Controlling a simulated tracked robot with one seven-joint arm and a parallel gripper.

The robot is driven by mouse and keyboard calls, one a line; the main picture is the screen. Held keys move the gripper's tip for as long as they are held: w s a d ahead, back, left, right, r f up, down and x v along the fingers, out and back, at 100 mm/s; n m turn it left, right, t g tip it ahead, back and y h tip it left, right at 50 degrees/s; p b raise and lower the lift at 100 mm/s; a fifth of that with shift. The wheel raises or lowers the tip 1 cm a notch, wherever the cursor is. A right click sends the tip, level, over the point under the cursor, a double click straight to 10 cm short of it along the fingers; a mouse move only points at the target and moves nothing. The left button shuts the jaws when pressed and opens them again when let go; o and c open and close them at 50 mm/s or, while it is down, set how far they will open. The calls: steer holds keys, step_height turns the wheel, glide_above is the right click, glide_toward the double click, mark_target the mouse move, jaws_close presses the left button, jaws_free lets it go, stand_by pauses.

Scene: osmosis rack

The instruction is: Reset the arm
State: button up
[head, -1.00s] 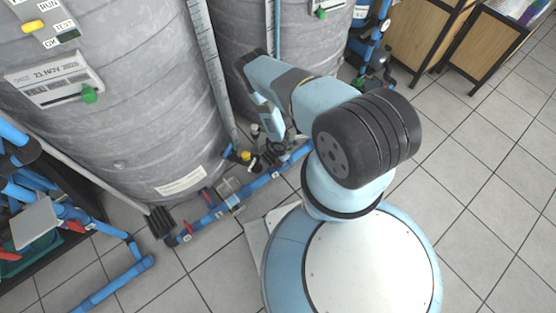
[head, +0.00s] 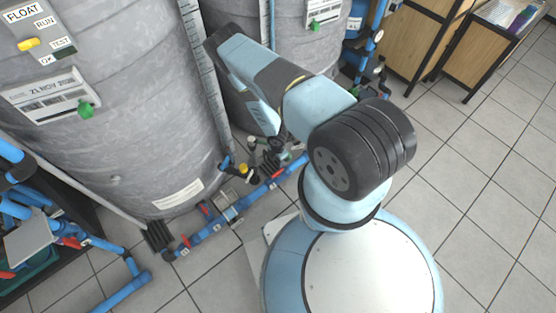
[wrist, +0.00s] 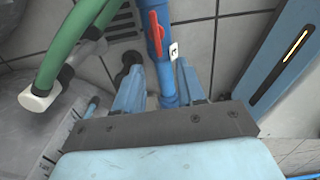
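My arm (head: 318,105) rises from my base in the head view, folded, with its bend in front of the grey tanks. My gripper (wrist: 160,78) shows in the wrist view as two blue fingers standing apart with nothing held between them. A blue pipe with a red valve handle (wrist: 158,35) lies beyond and between the fingers. I cannot tell how far the pipe is from the fingertips. In the head view the gripper cannot be made out clearly behind the arm.
A large grey tank (head: 110,130) stands at left, another tank (head: 300,45) behind the arm. Blue floor pipes (head: 215,218) with red valves run below them. A green hose (wrist: 70,45) is close by in the wrist view. Wooden cabinets (head: 415,45) stand back right; tiled floor at right is clear.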

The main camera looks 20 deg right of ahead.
steer(key=shift+r, duration=0.1)
stand_by(0.5)
steer(key=w+a+r+m+t+h, duration=0.1)
steer(key=w+r+m, duration=0.2)
steer(key=w+r, duration=0.7)
steer(key=w+r+m+t, duration=0.15)
steer(key=w+r, duration=0.55)
steer(key=r, duration=0.7)
step_height(320, 180, up, 31)
steer(key=w+m, duration=0.2)
steer(key=m, duration=0.5)
steer(key=s+r+m+t, duration=0.15)
steer(key=s+r, duration=0.25)
steer(key=r, duration=0.4)
steer(key=s+d+r+m, duration=0.1)
steer(key=s+r+m, duration=0.1)
steer(key=s+r, duration=0.45)
steer(key=s+r+m, duration=0.2)
steer(key=r, duration=0.8)
steer(key=s+a+r+m, duration=0.1)
steer(key=s+r, duration=0.4)
steer(key=s, duration=0.7)
steer(key=s+a+r+m+t+y, duration=0.1)
steer(key=s+r+m, duration=0.2)
steer(key=s, duration=1)
step_height(320, 180, up, 3)
steer(key=shift+s+f+m+t, duration=0.1)
steer(key=shift+s+m+t, duration=0.1)
steer(key=shift+m+t, duration=0.15)
